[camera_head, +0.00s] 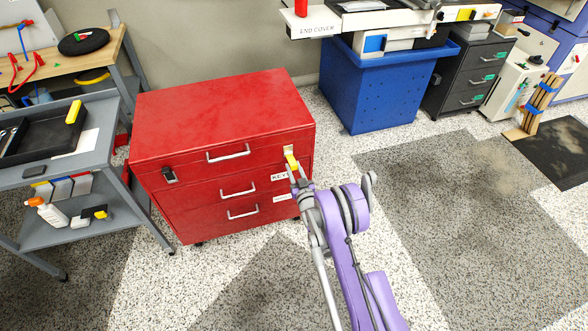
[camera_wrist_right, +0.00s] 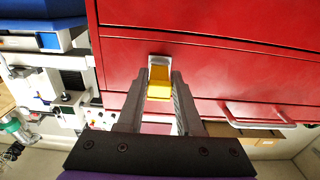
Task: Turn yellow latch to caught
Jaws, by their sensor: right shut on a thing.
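The yellow latch (camera_head: 291,161) sits on a pale plate at the upper right of the red cabinet's front (camera_head: 222,180). My right gripper (camera_head: 292,171) reaches up to it from below right. In the right wrist view the latch (camera_wrist_right: 160,82) lies between the two grey fingers of my right gripper (camera_wrist_right: 160,95), which are shut on it. The cabinet's red front (camera_wrist_right: 220,55) fills much of that view, with one drawer handle (camera_wrist_right: 258,118) to the right. The latch's exact angle is hard to tell. My left gripper is in neither view.
A grey cart (camera_head: 75,165) with a black tray stands left of the cabinet. A blue bin (camera_head: 375,85) and a dark drawer unit (camera_head: 462,75) stand at the back right. The floor right of my arm is free.

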